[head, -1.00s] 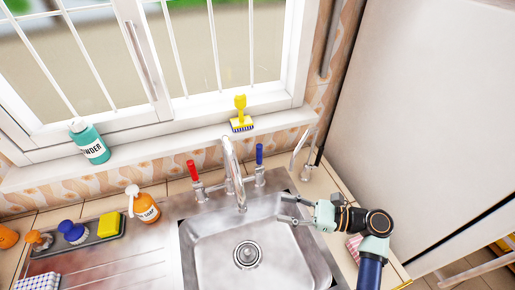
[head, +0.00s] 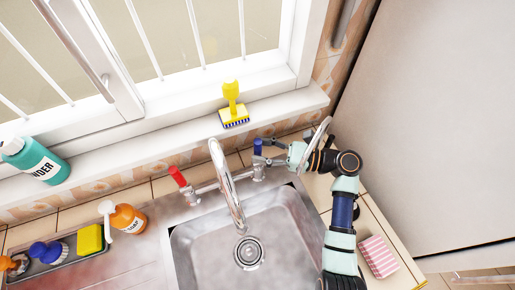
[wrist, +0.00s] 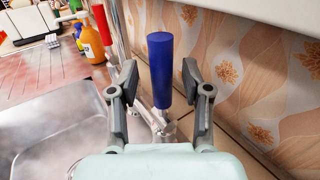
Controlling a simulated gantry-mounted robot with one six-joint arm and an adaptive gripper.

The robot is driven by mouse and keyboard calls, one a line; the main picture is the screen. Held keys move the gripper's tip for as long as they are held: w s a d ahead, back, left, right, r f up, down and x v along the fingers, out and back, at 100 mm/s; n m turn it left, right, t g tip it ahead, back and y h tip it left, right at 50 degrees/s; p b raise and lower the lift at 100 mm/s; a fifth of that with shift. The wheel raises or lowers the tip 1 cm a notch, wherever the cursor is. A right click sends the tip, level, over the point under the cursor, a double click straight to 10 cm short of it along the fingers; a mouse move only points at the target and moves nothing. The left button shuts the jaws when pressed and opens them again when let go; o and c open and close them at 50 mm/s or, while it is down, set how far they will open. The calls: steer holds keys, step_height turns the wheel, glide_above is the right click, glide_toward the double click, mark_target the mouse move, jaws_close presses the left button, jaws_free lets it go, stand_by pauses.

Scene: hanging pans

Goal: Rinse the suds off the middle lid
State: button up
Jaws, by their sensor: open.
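No lid shows in either view. My gripper (head: 267,151) is open at the blue tap handle (head: 258,147), behind the sink's right side. In the wrist view the blue handle (wrist: 160,65) stands upright between my two spread fingers, with gaps on both sides. The steel spout (head: 222,175) arches over the sink basin (head: 205,250), and I see no water stream from it. The red tap handle (head: 177,177) is left of the spout and also shows in the wrist view (wrist: 98,25).
A yellow brush (head: 233,105) and a teal powder bottle (head: 38,160) stand on the sill. An orange soap bottle (head: 128,218) and a yellow sponge (head: 91,238) are left. A thin curved steel pipe (head: 319,130) is behind my wrist. A pink striped cloth (head: 378,256) lies right.

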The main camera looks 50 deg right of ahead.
steer(key=shift+w+a, duration=0.3)
steer(key=shift+w, duration=0.35)
jaws_close()
